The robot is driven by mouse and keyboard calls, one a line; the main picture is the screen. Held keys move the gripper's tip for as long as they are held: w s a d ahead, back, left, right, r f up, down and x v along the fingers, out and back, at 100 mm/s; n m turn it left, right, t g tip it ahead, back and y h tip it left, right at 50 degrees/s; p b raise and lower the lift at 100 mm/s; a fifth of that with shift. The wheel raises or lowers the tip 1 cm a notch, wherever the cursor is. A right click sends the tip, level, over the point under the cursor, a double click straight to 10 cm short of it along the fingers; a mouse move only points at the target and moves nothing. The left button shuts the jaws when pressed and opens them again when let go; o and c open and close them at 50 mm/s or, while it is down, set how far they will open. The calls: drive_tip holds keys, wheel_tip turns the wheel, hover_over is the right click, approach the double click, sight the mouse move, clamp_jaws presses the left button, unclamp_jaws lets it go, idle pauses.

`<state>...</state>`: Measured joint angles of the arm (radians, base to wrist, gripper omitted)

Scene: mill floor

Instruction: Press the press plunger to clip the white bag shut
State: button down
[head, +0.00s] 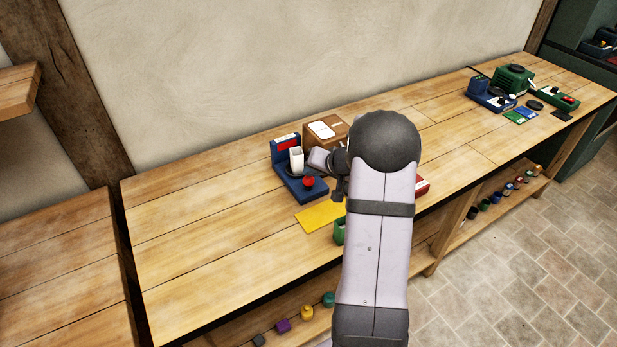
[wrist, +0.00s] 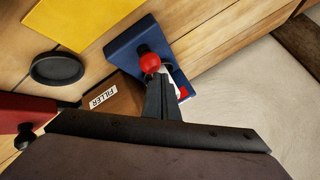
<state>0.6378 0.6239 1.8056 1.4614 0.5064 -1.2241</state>
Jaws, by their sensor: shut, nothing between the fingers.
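The press is a blue stand (head: 283,157) with a red panel on its upright back, on the bench left of my arm. The white bag (head: 296,159) stands upright on it. The plunger's red ball knob (head: 308,182) is at the front of the base. In the wrist view the knob (wrist: 150,63) shows just beyond my fingertips, over the blue base (wrist: 133,42). My gripper (wrist: 158,80) is shut and empty, pointing toward the knob; I cannot tell whether it touches. In the wrist view the fingers hide most of the bag.
A brown filler box (head: 325,131) stands behind the press. A yellow sheet (head: 318,217) lies in front. A black round dish (wrist: 57,68) and a red object (wrist: 28,112) are near. The bench's left part is clear; more devices (head: 513,80) stand far right.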

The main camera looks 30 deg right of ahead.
sight(311, 180)
drive_tip(key=shift+s+f+b, duration=0.1)
drive_tip(key=shift+f+b, duration=0.7)
drive_tip(key=shift+b, duration=0.1)
idle(0.9)
drive_tip(key=shift+r, duration=0.15)
idle(0.3)
drive_tip(key=shift+r+p, duration=0.75)
drive_tip(key=shift+r, duration=0.5)
wheel_tip(311, 180, up, 5)
drive_tip(key=p, duration=0.2)
drive_tip(key=shift+p, duration=0.4)
idle(0.4)
